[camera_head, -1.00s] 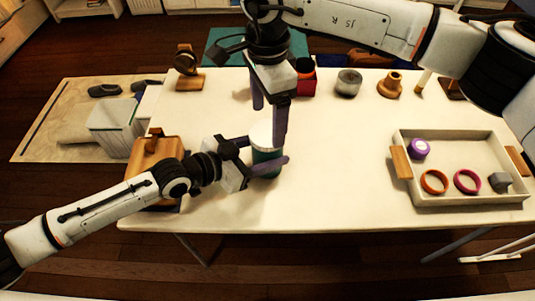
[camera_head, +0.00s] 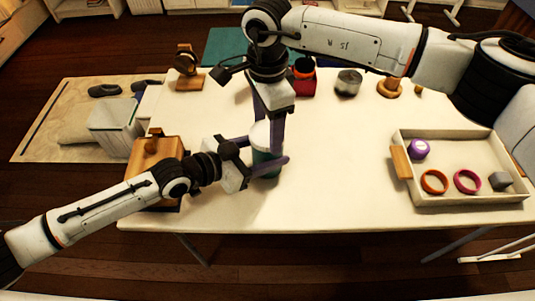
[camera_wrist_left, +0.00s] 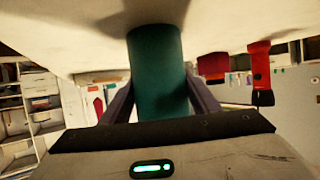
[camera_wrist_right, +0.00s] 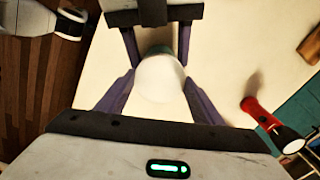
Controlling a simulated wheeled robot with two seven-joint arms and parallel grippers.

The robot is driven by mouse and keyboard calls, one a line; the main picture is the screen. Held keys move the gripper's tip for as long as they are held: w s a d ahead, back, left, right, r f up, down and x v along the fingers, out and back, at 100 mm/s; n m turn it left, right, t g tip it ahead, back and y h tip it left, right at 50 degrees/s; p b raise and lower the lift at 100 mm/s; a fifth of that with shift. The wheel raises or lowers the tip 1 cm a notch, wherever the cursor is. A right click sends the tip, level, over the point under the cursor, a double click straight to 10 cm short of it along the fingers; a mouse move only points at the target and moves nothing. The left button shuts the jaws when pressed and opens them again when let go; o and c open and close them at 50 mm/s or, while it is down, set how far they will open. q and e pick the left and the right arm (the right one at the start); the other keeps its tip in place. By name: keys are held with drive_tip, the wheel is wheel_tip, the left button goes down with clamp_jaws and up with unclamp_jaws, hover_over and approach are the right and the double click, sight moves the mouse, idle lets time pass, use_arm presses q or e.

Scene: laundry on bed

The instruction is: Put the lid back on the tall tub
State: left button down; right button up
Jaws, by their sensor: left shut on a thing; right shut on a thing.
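The tall tub is a teal-green cylinder (camera_head: 264,157) standing on the table; it also fills the middle of the left wrist view (camera_wrist_left: 158,75). My left gripper (camera_head: 264,160) is shut on the tub's side, one finger on either side. The white round lid (camera_head: 260,135) is at the tub's top and shows as a pale disc in the right wrist view (camera_wrist_right: 160,80). My right gripper (camera_head: 268,137) points down from above and is shut on the lid. Its fingers partly hide lid and tub, and I cannot tell whether the lid is fully seated.
A white tray (camera_head: 458,198) with a purple item, two rings and a grey block stands at the right. A wooden block (camera_head: 143,152) is close by my left wrist. A red flashlight (camera_wrist_right: 262,118) shows in the right wrist view. The table's middle right is clear.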

drive_tip(key=m, duration=0.8)
drive_tip(key=o, duration=1.1)
drive_tip(key=shift+o, duration=0.2)
drive_tip(key=shift+r, duration=2.3)
drive_tip(key=shift+c, duration=0.2)
